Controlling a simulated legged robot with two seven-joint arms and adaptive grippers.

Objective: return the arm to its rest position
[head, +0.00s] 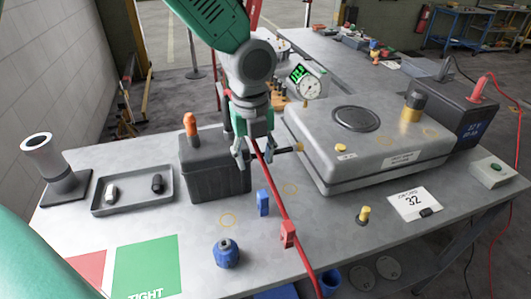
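My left gripper (256,156) hangs from my green and grey arm, above the table between the black box and the grey metal case. Its fingers stand apart, with a red line (275,195) passing at or between them; I cannot tell whether they touch it. I see no object held. My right gripper is not in view. A green rounded part in the lower left corner looks like my own body.

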